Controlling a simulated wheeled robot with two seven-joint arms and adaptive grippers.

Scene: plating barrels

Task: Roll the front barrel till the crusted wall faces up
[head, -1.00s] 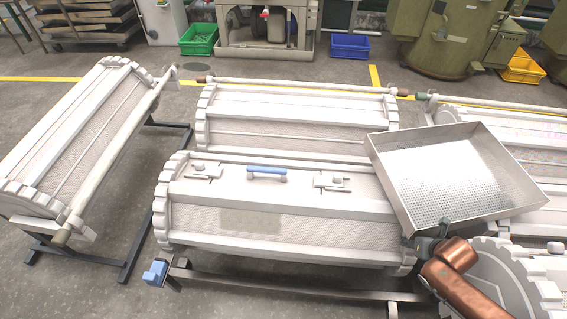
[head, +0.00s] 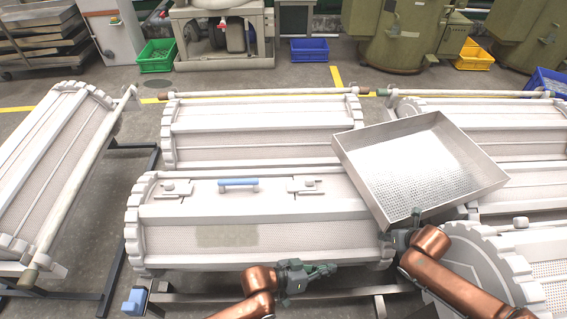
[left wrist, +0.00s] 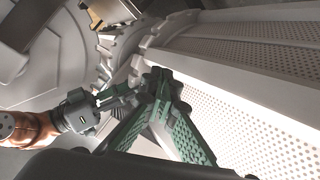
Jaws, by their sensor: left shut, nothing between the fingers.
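The front barrel (head: 260,209) lies on its stand with its lid and blue handle (head: 238,184) on the upper side. A dull beige crusted patch (head: 227,237) shows on its lower wall, facing me. My left gripper (head: 331,268) is shut and empty in front of the barrel's lower right part; I cannot tell if it touches. In the left wrist view its green fingers (left wrist: 157,78) meet near a toothed end ring (left wrist: 123,50) and a perforated wall (left wrist: 240,100). My right gripper (head: 415,218) appears shut on the edge of a perforated metal tray (head: 350,170).
The tray is above the front barrel's right end. Another barrel (head: 265,115) lies behind, one (head: 40,165) at left, others at right. A blue block (head: 134,301) is on the stand's left end. Green (head: 156,62) and blue (head: 309,50) crates stand on the far floor.

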